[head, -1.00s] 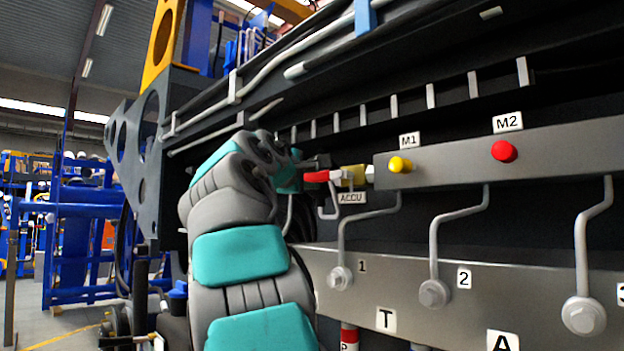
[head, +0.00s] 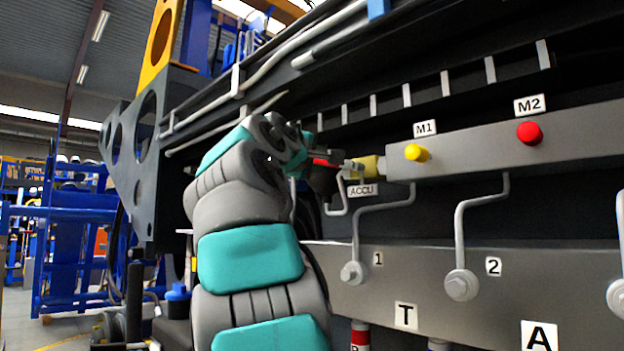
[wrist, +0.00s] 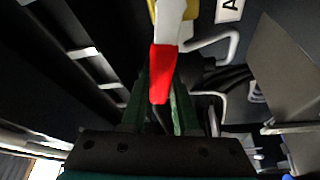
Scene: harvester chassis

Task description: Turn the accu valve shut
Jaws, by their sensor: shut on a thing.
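The accu valve has a yellow body (head: 370,168) at the left end of the grey manifold bar, above the ACCU label (head: 362,190). Its red lever handle (wrist: 161,72) points down from the pale shank in the wrist view, between the green fingers. My gripper (wrist: 160,98) is shut on the red handle near its free end. In the head view, my gripper (head: 318,172) is beside the valve at its left, and its dark fingers hide most of the handle. Only a little red shows there.
A yellow M1 knob (head: 417,153) and a red M2 knob (head: 529,132) sit on the bar to the right. Grey bent pipes (head: 460,235) run down to the lower panel. A dark beam with upright tabs (head: 407,95) lies above the valve.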

